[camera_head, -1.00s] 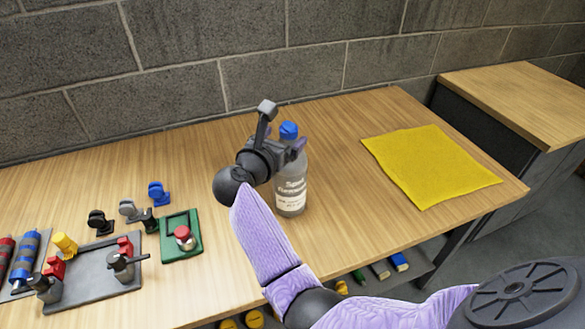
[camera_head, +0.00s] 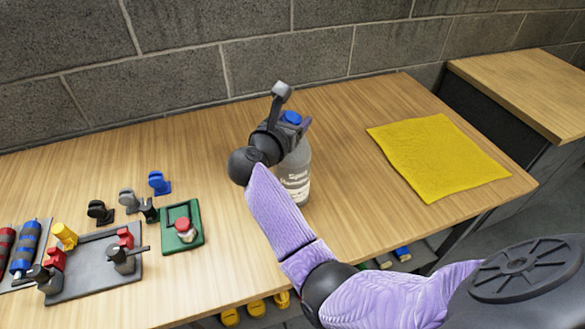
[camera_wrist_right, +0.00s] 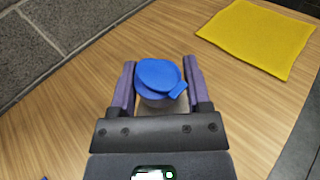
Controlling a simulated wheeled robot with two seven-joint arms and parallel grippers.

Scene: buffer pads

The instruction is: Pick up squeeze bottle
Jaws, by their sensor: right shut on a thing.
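The squeeze bottle (camera_head: 294,178) is grey and translucent with a white printed label and a blue cap. It stands upright on the wooden table, partly hidden by my right arm in the head view. My right gripper (camera_head: 298,126) is shut on the bottle near its top, just below the cap. In the right wrist view the blue cap (camera_wrist_right: 160,78) sits between the two purple fingers of the gripper (camera_wrist_right: 157,92). My left gripper is not in view.
A yellow cloth (camera_head: 437,158) lies flat at the right of the table (camera_head: 345,130). A green fixture (camera_head: 182,228), a grey plate (camera_head: 92,276) and several small coloured parts stand at the left. A brick wall (camera_head: 190,60) runs behind.

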